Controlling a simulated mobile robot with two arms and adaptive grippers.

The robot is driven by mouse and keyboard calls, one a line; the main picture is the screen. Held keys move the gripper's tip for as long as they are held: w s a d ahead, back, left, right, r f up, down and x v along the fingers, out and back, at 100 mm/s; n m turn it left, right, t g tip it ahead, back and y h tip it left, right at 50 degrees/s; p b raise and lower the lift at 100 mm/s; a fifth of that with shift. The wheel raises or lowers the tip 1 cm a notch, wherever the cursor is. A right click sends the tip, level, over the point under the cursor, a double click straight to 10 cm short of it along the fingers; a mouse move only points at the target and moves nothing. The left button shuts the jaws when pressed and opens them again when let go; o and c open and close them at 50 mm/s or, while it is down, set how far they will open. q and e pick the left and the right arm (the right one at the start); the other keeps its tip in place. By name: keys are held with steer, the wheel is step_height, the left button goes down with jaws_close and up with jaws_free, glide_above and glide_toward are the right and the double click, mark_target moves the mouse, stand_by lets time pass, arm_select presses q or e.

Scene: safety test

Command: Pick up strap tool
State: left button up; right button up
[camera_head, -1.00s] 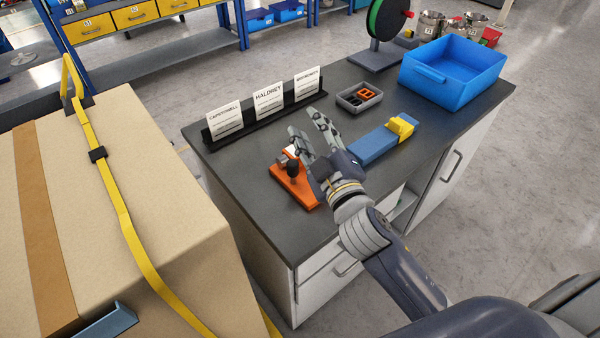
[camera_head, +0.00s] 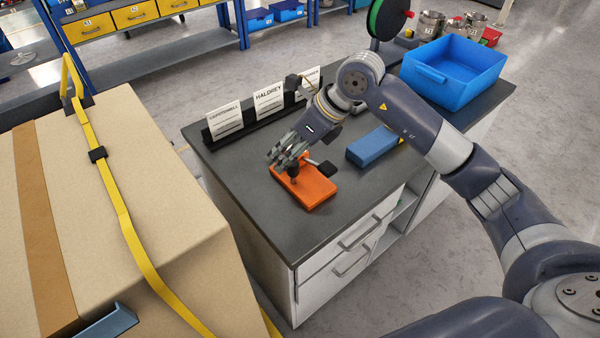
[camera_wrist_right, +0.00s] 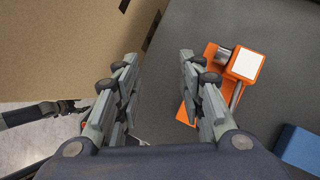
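The orange tool, which I take to be the strap tool (camera_head: 312,187), lies on the dark worktop near its left front, with a black handle. In the right wrist view the tool (camera_wrist_right: 247,64) has a white square face and a silver cylinder; the right-hand finger covers part of it. My right gripper (camera_head: 280,158) is over the tool's far left end in the head view. In the wrist view this gripper (camera_wrist_right: 158,60) has its fingers apart with bare worktop between them, and the tool is outside, by the right-hand finger.
A large carton (camera_head: 170,215) with a yellow strap (camera_head: 127,225) stands left of the worktop (camera_head: 240,180). A label holder (camera_head: 225,135), a blue block (camera_head: 373,146) and a blue bin (camera_head: 455,72) are on the worktop. My right arm hides part of its back.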

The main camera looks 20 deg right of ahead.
mark_target(294, 163)
steer(key=d+f+h, duration=0.1)
steer(key=w+d+f+h, duration=0.1)
steer(key=d+f, duration=0.1)
steer(key=w+d+f+p, duration=0.1)
steer(key=d+f, duration=0.1)
steer(key=shift+w+m+h, duration=0.25)
steer(key=shift+m+h, duration=0.05)
steer(key=shift+h, duration=0.1)
steer(key=shift+w+a+f+p, duration=0.2)
steer(key=shift+a+f+p, duration=0.1)
steer(key=shift+f+p, duration=0.15)
steer(key=p+x, duration=0.1)
steer(key=x, duration=0.2)
steer(key=shift+w+a+f, duration=0.1)
steer(key=shift+a+f, duration=0.1)
steer(key=shift+a, duration=0.05)
steer(key=shift+w+f, duration=0.15)
steer(key=shift+f, duration=0.25)
steer(key=shift+c, duration=0.2)
jaws_close()
